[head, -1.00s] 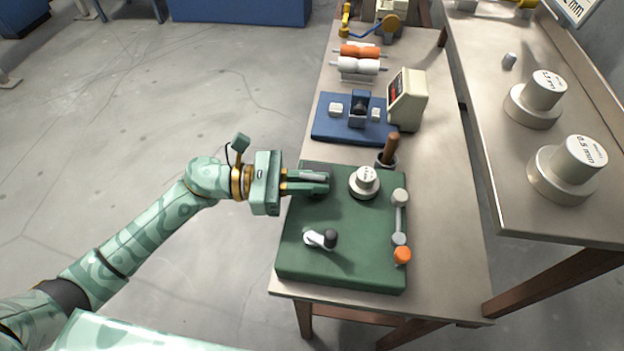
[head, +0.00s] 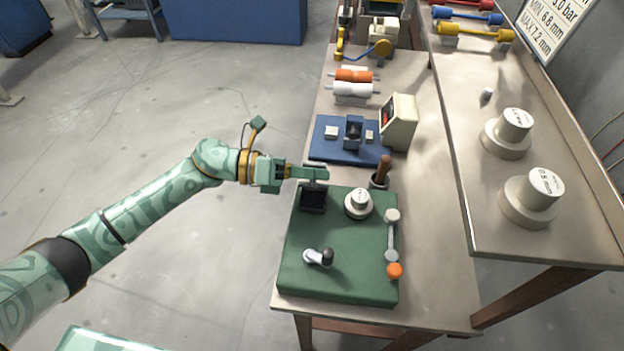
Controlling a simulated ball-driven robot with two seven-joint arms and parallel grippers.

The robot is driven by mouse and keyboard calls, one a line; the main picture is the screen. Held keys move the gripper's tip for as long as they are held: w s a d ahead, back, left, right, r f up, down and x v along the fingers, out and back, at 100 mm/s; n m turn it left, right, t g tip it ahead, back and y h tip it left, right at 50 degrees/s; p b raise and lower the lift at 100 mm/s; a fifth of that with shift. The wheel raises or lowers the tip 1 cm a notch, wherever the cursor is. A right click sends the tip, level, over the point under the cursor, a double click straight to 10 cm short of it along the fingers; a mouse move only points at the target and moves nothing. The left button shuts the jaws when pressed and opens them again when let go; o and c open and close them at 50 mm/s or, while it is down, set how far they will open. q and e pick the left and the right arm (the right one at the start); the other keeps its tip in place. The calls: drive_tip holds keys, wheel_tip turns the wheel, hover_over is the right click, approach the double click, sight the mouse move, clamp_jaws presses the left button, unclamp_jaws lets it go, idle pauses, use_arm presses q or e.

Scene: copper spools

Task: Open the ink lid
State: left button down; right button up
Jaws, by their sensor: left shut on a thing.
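The green machine block (head: 345,275) sits on the near part of the table. At its far left corner is a dark square ink well with its lid (head: 312,198). My left gripper (head: 318,173) is at the far edge of this dark square, its fingers closed and pointing right. It is shut on the lid, at its far edge; the fingers hide much of the held part, and I cannot tell the lid's exact angle. My right gripper is not in view.
A brown handle (head: 383,167) stands in a cup behind. A blue base (head: 330,153) lies just beyond.

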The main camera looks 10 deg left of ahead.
use_arm(q)
drive_tip(key=w+n, duration=0.2)
drive_tip(key=shift+r+n, duration=0.3)
drive_tip(key=shift+w+f+n+g+y+b, duration=0.1)
drive_tip(key=shift+w+n+g+y+b, duration=0.3)
drive_tip(key=shift+w+n, duration=0.65)
drive_tip(key=shift+w+f+n+g+b, duration=0.25)
drive_tip(key=shift+w+n+b, duration=0.35)
drive_tip(key=shift+n, duration=0.3)
drive_tip(key=shift+w+f+n+g+b, duration=0.3)
drive_tip(key=shift+w+n+b, duration=0.3)
drive_tip(key=shift+n, duration=0.35)
drive_tip(key=shift+w+f+n+g+b, duration=0.25)
drive_tip(key=shift+w+n+b, duration=0.35)
drive_tip(key=shift+n, duration=0.3)
drive_tip(key=c, duration=1.6)
unclamp_jaws()
drive_tip(key=shift+c, duration=0.2)
drive_tip(key=shift+a, duration=0.1)
